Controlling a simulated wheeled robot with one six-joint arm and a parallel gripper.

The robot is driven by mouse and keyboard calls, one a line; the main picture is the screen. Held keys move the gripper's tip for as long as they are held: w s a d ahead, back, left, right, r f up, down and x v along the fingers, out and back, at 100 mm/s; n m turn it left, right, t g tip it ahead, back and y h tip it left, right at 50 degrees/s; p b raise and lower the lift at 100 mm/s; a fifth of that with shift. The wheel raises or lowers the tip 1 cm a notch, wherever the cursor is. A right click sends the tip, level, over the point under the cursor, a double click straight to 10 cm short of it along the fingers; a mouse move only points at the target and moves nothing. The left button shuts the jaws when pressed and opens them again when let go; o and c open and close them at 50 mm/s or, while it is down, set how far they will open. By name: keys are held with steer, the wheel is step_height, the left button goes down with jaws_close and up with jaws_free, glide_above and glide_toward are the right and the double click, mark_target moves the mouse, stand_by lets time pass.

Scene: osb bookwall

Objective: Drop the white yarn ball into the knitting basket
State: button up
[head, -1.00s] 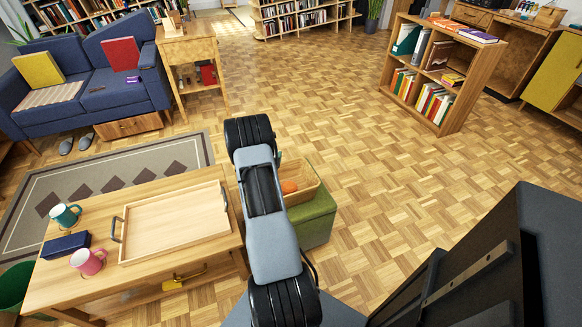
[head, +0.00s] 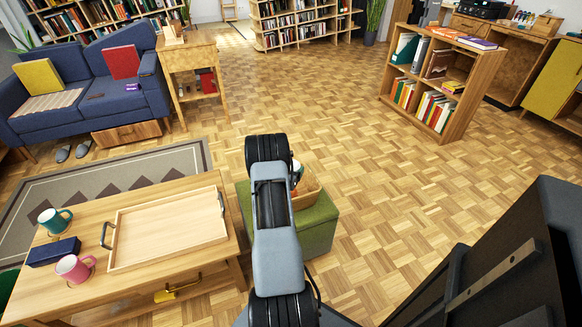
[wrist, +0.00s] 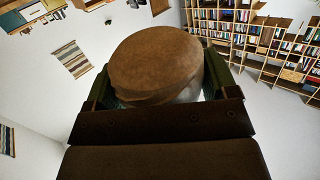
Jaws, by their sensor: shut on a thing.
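In the head view a small whitish bit (head: 297,168) shows just right of my arm's end, and the arm hides the rest. The knitting basket (head: 309,194), a light tan tray-like basket, sits on a green pouf (head: 318,228). My arm covers its left part, and its contents are mostly hidden.
A wooden table (head: 75,297) at the left holds a tray (head: 170,258), a teal mug (head: 55,220), a pink mug (head: 75,268) and a dark blue box (head: 54,252). A low bookcase (head: 452,75) stands at the right. The parquet between is clear.

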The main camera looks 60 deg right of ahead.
mark_target(292, 162)
steer(key=shift+f, duration=0.7)
steer(key=o, duration=0.8)
steer(key=shift+r, duration=0.1)
steer(key=shift+r, duration=0.3)
step_height(292, 162, up, 3)
steer(key=shift+f+p, duration=0.1)
steer(key=shift+p, duration=0.4)
steer(key=s+a+r+p, duration=0.1)
steer(key=s+a+r, duration=0.1)
steer(key=a+r, duration=0.1)
steer(key=s+a+r+p, duration=0.1)
steer(key=s+a+r, duration=0.2)
steer(key=a, duration=0.1)
steer(key=s+a+r+p, duration=0.1)
steer(key=s+a+r, duration=0.2)
steer(key=a, duration=0.1)
steer(key=shift+s+a+r, duration=0.1)
steer(key=shift+a+r, duration=0.1)
